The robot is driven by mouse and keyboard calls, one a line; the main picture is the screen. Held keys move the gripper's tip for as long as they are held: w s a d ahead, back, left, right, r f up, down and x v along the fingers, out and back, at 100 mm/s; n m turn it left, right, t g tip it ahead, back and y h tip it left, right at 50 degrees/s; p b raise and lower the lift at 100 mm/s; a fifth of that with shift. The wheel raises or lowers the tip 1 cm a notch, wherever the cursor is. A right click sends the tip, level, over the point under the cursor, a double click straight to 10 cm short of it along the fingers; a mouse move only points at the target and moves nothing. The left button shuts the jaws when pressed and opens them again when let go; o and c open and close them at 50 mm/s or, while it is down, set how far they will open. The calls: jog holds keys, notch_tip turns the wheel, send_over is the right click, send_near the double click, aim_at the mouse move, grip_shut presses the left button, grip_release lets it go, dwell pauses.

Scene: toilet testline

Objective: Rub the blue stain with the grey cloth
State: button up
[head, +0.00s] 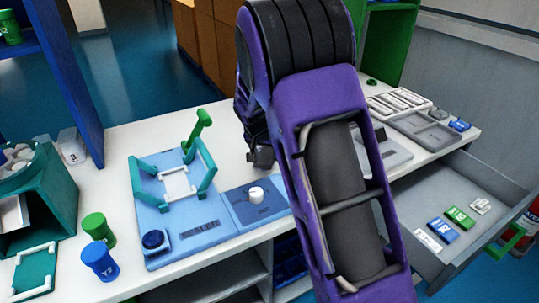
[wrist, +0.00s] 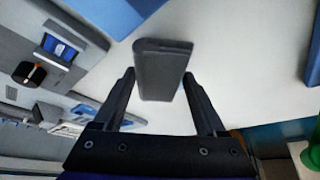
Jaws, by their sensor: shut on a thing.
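My gripper (wrist: 162,92) is shut on a dark grey, block-like piece, which I take to be the grey cloth (wrist: 163,70). In the wrist view the cloth sits between the fingertips, with white table surface behind it. In the head view my gripper (head: 262,158) is partly hidden behind my purple arm, over the white table right of the blue fixture; the cloth cannot be made out there. I cannot pick out the blue stain in either view; my arm covers part of the table.
A light-blue fixture (head: 170,215) with teal posts and a white-knobbed panel (head: 256,195) stand left of my arm. Green (head: 95,228) and blue (head: 100,261) containers stand at the front left. Grey trays (head: 420,127) lie at right, above an open drawer (head: 470,205). White table (head: 125,150) is bare behind the fixture.

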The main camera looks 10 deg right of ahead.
aim_at(268, 156)
jog(key=shift+w+a+r+p, duration=0.1)
jog(key=shift+w+a+p, duration=0.4)
jog(key=shift+w, duration=1.25)
jog(key=shift+w+a+r+p, duration=0.2)
jog(key=shift+w+a, duration=0.45)
jog(key=shift+w, duration=1.05)
jog(key=shift+w+a+r+p, duration=0.1)
jog(key=shift+w+a+p, duration=0.4)
jog(key=shift+w, duration=1.25)
jog(key=shift+s, duration=0.1)
jog(key=shift+s+d+b, duration=0.3)
jog(key=shift+s+b, duration=0.15)
jog(key=shift+s, duration=0.45)
jog(key=shift+s+d+b, duration=0.25)
jog(key=shift+s+b, duration=0.25)
jog(key=shift+s, duration=0.4)
jog(key=shift+s+d+b, duration=0.3)
jog(key=shift+s+b, duration=0.15)
jog(key=shift+s, duration=0.45)
jog(key=shift+s+d+r, duration=0.1)
jog(key=shift+s+d, duration=0.2)
jog(key=shift+s, duration=0.7)
jog(key=shift+s+d+r, duration=0.1)
jog(key=shift+s+d, duration=0.25)
jog(key=shift+s, duration=0.6)
jog(key=shift+s+d+r, duration=0.1)
jog(key=shift+s+d, duration=0.2)
jog(key=shift+s, duration=0.7)
jog(key=shift+r+p, duration=1.8)
jog(key=shift+r, duration=1.15)
